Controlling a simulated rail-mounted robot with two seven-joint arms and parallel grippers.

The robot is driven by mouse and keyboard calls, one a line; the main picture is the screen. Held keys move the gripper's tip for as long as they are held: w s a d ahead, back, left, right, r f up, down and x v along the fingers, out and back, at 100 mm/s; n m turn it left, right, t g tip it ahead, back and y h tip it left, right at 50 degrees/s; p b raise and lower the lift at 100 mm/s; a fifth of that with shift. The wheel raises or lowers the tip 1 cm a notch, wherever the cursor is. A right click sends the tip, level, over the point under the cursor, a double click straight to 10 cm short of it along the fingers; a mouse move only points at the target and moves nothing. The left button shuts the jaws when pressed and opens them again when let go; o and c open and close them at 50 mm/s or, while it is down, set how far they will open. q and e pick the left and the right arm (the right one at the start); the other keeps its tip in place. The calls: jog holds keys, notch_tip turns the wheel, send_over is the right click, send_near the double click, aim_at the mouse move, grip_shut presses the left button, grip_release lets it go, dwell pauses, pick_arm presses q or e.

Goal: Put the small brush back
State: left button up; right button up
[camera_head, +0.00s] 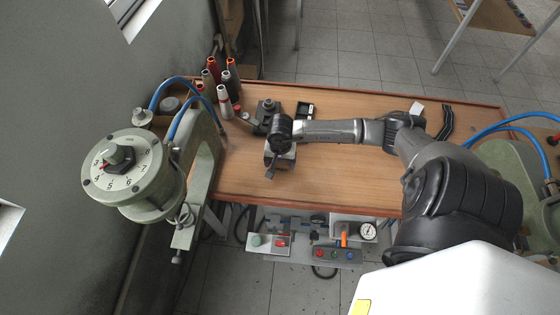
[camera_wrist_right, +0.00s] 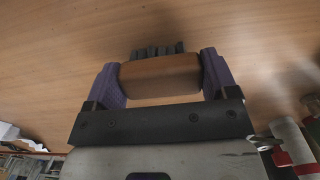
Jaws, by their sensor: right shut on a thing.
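The wooden tabletop fills the background behind the brush. In the head view my right arm reaches in from the right, and its gripper (camera_head: 278,163) is over the left half of the wooden table (camera_head: 340,180). The brush is too small or hidden to make out there. My left gripper is not in view.
Several thread spools (camera_head: 222,95) stand at the table's back left. A small black tray (camera_head: 305,109) lies behind my wrist. Green pneumatic machines stand at the left (camera_head: 135,180) and right (camera_head: 510,165), with blue hoses. The table's middle front is clear.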

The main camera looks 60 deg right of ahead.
jog(key=o, duration=1)
jog(key=shift+f, duration=0.1)
jog(key=shift+o, duration=0.2)
